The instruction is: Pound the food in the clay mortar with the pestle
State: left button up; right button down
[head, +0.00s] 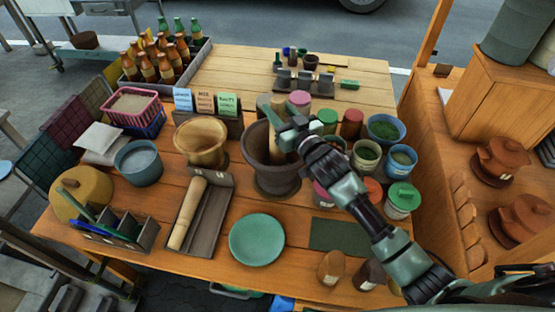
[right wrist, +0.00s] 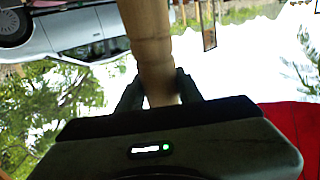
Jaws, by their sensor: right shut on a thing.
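The dark clay mortar (head: 277,183) stands upright near the middle of the wooden table. My right gripper (head: 284,128) is over its mouth, shut on the light wooden pestle (head: 276,150). The pestle's lower part is inside the mortar's rim, and its tip is hidden. In the right wrist view the pestle (right wrist: 148,40) runs between the two fingers (right wrist: 160,92). The food in the mortar cannot be made out. My left gripper is not in view.
A wooden mortar (head: 202,158) and a tray (head: 211,222) with another wooden pestle (head: 187,214) are left of the clay mortar. A green plate (head: 256,239) lies in front. Jars and bowls crowd the right, including a green-lidded jar (head: 402,199). Bottles (head: 168,65) stand back left.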

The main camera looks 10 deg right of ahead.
notch_tip(320, 180, up, 9)
jog(key=p, duration=0.8)
jog(key=shift+w, duration=0.1)
jog(key=shift+r, duration=1.3)
